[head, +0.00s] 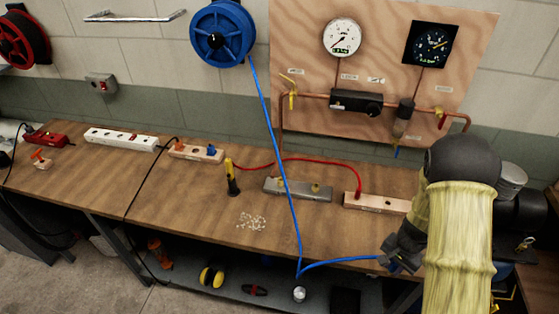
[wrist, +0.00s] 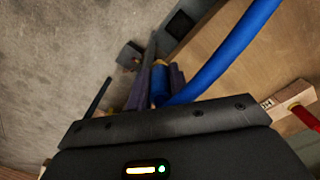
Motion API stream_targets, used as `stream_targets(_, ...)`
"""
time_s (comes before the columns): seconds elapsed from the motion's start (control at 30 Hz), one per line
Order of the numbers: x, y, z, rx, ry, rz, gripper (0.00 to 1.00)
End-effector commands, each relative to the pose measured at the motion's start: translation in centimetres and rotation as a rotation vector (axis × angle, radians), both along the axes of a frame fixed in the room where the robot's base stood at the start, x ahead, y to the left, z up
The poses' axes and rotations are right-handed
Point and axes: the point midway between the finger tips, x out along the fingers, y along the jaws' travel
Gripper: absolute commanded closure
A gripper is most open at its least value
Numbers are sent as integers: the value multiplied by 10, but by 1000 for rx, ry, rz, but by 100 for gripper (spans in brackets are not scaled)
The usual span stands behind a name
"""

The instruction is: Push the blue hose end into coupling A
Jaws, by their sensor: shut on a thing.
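My gripper (head: 398,257) is at the front edge of the bench on the right, shut on the blue hose near its end. In the wrist view the blue hose end (wrist: 160,84) sits between the dark fingers, with a brass-coloured tip beyond it. The blue hose (head: 270,130) hangs from the blue reel (head: 222,34), crosses the bench, dips below its front edge and bends right to my gripper. I cannot tell which fitting is coupling A; the block labels are too small to read. A grey block with brass fittings (head: 297,190) lies on the bench, apart from my gripper.
A wooden block (head: 376,202) with a red hose (head: 330,161) plugged in lies behind my gripper. A yellow-handled tool (head: 232,178) stands on the bench (head: 180,210), near a scatter of small pale pieces (head: 251,222). A gauge board (head: 300,60) is at the back. A lower shelf holds loose items.

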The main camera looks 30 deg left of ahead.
Motion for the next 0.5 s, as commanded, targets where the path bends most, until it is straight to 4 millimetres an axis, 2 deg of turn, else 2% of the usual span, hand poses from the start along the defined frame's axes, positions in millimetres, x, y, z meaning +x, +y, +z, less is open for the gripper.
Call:
stream_targets(0.3, 3, -52, -22, 1, 3, 265, 100)
stream_targets(0.5, 3, -68, -29, 0, 1, 373, 100)
